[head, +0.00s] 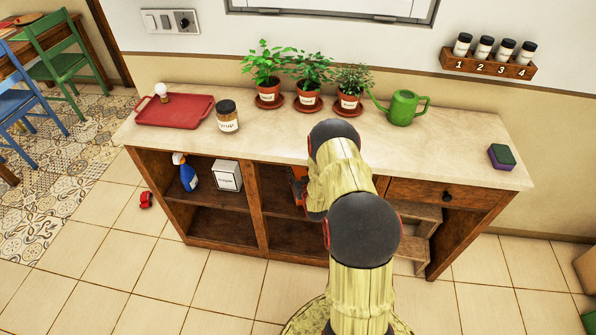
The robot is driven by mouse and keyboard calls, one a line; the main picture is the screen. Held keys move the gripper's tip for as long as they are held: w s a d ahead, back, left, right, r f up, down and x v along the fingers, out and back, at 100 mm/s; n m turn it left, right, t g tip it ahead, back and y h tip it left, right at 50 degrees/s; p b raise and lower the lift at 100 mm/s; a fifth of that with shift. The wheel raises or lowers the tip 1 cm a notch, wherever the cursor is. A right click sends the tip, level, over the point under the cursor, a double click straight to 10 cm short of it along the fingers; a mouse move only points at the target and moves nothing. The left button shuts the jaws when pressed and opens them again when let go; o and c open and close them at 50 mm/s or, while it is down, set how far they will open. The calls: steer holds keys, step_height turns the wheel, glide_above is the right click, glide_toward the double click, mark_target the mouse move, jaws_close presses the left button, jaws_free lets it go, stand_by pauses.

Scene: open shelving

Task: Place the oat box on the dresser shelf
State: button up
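The wooden dresser (258,220) has open shelf compartments on the left and middle below a pale top. An orange-red thing (297,184) shows at the middle upper compartment, mostly covered by my arm. It may be the oat box, but I cannot tell for sure.
On top stand a red tray (175,111), a labelled jar (228,118), three potted plants (308,100), a green watering can (405,107) and a sponge (501,157). Wooden steps (415,211) stand under the drawer (440,192). The lower compartments look empty where visible. A small red object (146,200) lies on the floor.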

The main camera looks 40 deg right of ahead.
steer(key=o, duration=0.3)
steer(key=shift+r, duration=0.2)
steer(key=p+v, duration=0.4)
steer(key=v, duration=0.8)
steer(key=shift+f, duration=0.1)
